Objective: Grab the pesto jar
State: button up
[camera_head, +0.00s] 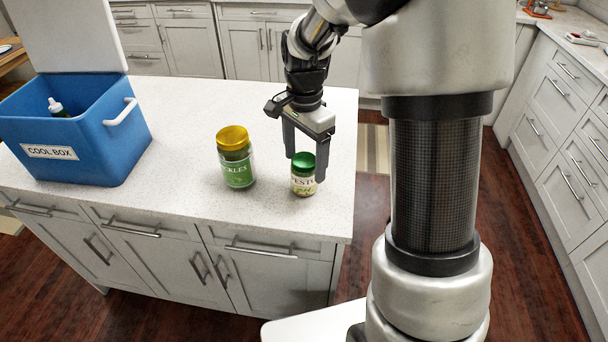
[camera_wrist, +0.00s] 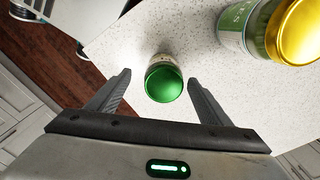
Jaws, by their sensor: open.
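The pesto jar (camera_head: 303,183) is small, with a green lid and a pale label, and stands upright near the island's right front corner. My gripper (camera_head: 306,168) is open and points down over the jar, its fingers reaching to about lid height. In the wrist view the jar's green lid (camera_wrist: 164,84) lies between the two open fingers (camera_wrist: 160,85), with a gap on each side. I cannot tell how far down the fingers are beside the jar.
A larger pickles jar (camera_head: 236,160) with a yellow lid stands left of the pesto jar; it also shows at the top right of the wrist view (camera_wrist: 245,25). A blue cool box (camera_head: 110,150) with its lid up sits at the left. The counter (camera_head: 190,125) between is clear.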

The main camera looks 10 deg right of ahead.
jog(key=f, duration=0.5)
jog(key=shift+w, duration=0.35)
jog(key=c, duration=1.5)
